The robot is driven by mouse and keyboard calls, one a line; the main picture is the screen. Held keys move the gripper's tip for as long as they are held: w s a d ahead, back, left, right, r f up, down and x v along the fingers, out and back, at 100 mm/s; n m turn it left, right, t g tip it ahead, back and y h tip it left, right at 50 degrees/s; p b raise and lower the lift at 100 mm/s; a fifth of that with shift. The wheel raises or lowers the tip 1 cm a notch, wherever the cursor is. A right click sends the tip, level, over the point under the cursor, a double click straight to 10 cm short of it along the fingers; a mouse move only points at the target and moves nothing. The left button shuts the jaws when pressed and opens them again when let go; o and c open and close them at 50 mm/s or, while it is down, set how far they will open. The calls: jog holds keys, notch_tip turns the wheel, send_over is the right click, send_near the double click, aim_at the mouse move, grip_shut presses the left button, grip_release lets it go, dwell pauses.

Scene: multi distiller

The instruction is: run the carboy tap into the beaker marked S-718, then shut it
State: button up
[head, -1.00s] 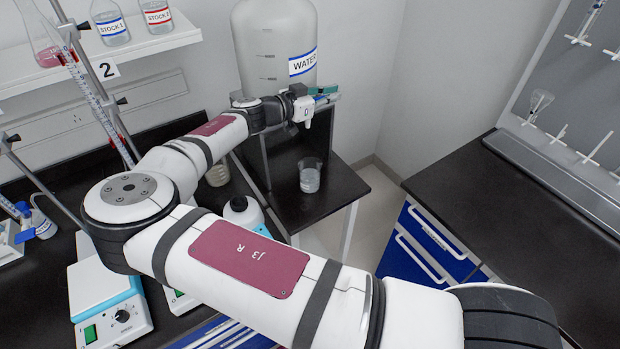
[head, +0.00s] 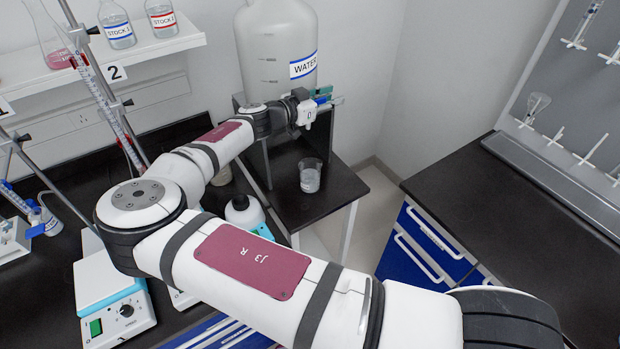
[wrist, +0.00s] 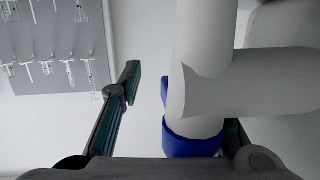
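The water carboy (head: 278,50) stands on a raised stand at the back. Its tap is mostly hidden behind my gripper (head: 322,95) in the head view. In the wrist view the pale tap (wrist: 200,75) with a blue part (wrist: 190,142) fills the right of centre. My gripper (wrist: 180,100) is open, its left finger apart from the tap and its right finger mostly hidden behind it. A beaker (head: 310,176) stands upright on the low black shelf below the tap, with some clear liquid in it. No marking on it is readable, and I cannot see a stream.
A shelf (head: 130,55) with stock bottles is above. A clear black bench (head: 500,215) is at the right, with a peg board (head: 580,100) behind it.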

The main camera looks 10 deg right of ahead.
jog(key=v, duration=1.2)
